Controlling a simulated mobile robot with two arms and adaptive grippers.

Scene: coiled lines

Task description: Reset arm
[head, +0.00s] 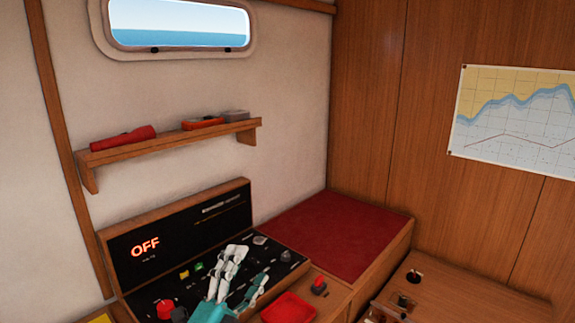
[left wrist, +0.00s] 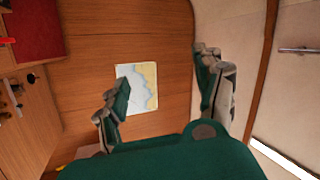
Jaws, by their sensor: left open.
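My left gripper (head: 252,262), teal with pale grey fingers, is in the lower middle of the head view, in front of the dark control panel (head: 132,272). Its two fingers are apart and nothing shows between them. In the left wrist view the same gripper (left wrist: 165,66) has its fingers spread wide, with the wood wall and the chart (left wrist: 143,88) behind the gap. Whether it touches the panel cannot be told from the head view. My right gripper is in neither view.
The panel shows a lit "OFF" and carries several knobs, one of them red (head: 165,309). A red tray (head: 288,308) lies right of the gripper. A shelf (head: 160,142) holds a red flashlight (head: 124,138) and small boxes. The red cushion (head: 340,229) is clear.

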